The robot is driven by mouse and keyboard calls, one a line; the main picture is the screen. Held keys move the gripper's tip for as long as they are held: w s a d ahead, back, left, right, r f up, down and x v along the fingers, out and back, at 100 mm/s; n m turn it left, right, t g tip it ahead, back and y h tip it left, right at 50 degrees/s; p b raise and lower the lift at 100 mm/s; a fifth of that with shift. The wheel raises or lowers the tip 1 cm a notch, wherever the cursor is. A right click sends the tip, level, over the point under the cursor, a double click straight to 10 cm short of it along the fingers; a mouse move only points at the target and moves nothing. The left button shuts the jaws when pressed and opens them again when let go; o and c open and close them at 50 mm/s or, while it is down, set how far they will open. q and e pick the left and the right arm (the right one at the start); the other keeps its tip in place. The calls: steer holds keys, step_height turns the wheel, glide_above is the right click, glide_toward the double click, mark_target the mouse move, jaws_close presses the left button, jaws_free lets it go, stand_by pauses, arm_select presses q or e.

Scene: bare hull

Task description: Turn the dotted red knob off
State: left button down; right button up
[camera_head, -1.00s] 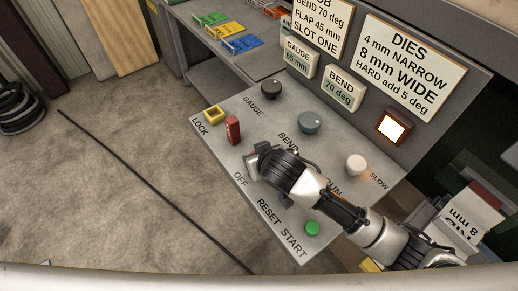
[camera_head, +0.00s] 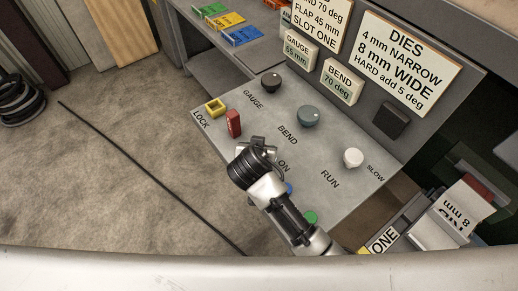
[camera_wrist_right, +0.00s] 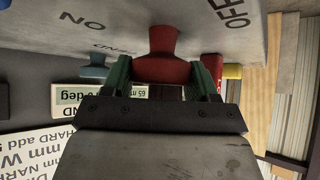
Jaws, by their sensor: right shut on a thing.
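The red knob (camera_wrist_right: 163,52) stands out from the grey panel in the wrist view, between the words ON and OFF. I cannot make out any dots on it. My right gripper (camera_wrist_right: 163,74) is shut on this knob, with one green-padded finger on each side. In the head view my right gripper (camera_head: 262,149) is over the panel beside the word ON. It hides the knob there. My left gripper is not in view.
On the panel (camera_head: 330,150) are a red block-shaped control (camera_head: 233,123), a yellow square frame (camera_head: 215,108), a black knob (camera_head: 271,82), a grey-blue knob (camera_head: 308,116), a white knob (camera_head: 353,158) and a green button (camera_head: 309,217). The square lamp (camera_head: 391,122) is dark.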

stand_by(0.4)
steer(key=o, duration=0.9)
